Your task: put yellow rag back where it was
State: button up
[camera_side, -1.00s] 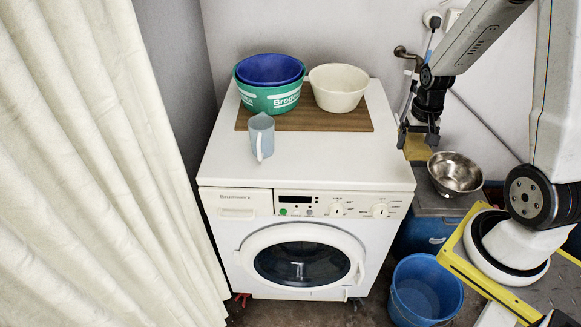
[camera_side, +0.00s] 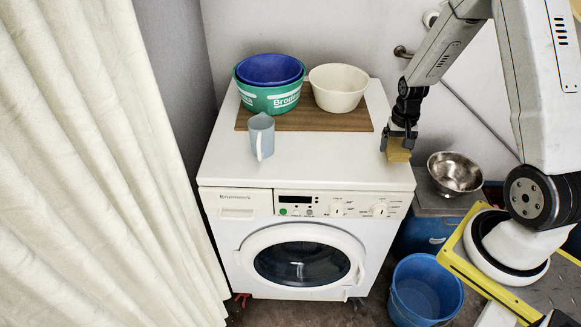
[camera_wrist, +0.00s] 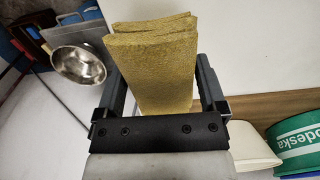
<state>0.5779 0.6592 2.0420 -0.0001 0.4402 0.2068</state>
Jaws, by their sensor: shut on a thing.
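The yellow rag (camera_side: 398,150) is a folded, thick cloth held between the fingers of my gripper (camera_side: 399,140). In the side view it is at the right edge of the washing machine's white top (camera_side: 320,160); I cannot tell whether it touches the top. In the wrist view the rag (camera_wrist: 155,60) stands out between the two dark fingers of my gripper (camera_wrist: 160,85), its layered folded edge toward the top of the picture. My gripper is shut on the rag.
A brown board (camera_side: 315,122) on the machine bears a green tub (camera_side: 268,98) with a blue bowl (camera_side: 270,69) in it, and a cream bowl (camera_side: 338,88). A grey-blue jug (camera_side: 261,138) stands in front. A steel bowl (camera_side: 455,173) is at right. The top's front right is clear.

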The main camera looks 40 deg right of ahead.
aim_at(396, 142)
jog(key=shift+w+d+f, duration=0.1)
jog(key=shift+w+f, duration=0.1)
jog(key=shift+f, duration=1.65)
jog(key=shift+f, duration=0.1)
jog(key=o, duration=0.9)
jog(key=shift+r, duration=6.15)
